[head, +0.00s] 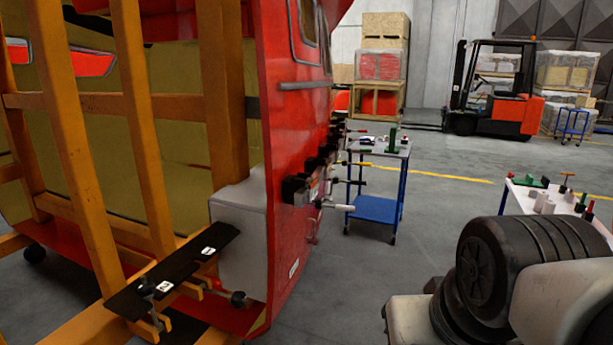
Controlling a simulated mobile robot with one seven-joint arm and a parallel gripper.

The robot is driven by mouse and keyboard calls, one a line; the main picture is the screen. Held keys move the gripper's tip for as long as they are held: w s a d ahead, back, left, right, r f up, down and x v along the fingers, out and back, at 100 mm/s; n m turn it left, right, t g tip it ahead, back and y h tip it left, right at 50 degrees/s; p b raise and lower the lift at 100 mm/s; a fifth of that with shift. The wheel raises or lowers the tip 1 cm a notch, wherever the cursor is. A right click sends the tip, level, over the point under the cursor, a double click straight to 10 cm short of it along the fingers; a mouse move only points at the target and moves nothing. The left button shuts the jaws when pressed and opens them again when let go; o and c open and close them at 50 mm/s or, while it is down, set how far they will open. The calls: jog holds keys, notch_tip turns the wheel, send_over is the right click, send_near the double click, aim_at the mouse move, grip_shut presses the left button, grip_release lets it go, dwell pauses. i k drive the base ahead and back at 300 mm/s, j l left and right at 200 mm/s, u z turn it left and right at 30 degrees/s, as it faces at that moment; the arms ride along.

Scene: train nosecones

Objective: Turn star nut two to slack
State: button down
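A black plate (180,268) lies along an orange timber beam at the lower left, beside the red nosecone (290,130). It carries two small white labels, a nearer one (165,286) and a farther one (208,251); I cannot read their numbers surely. A dark round knob (238,299), possibly a star nut, sticks out below the plate on the right. I cannot tell which is star nut two or how tight either is. My gripper is out of view; only part of my arm shows at the lower right.
Orange timber framing (140,130) stands at the left, with a grey block (240,235) by the plate. Black clamps with handles (300,188) line the nosecone's side. A blue trolley (375,208), a white table (560,205) and a forklift (495,95) stand beyond. Floor between is clear.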

aim_at(147, 291)
jog(key=u, duration=1.45)
jog(key=i+j+u, duration=0.65)
jog(key=l, duration=0.1)
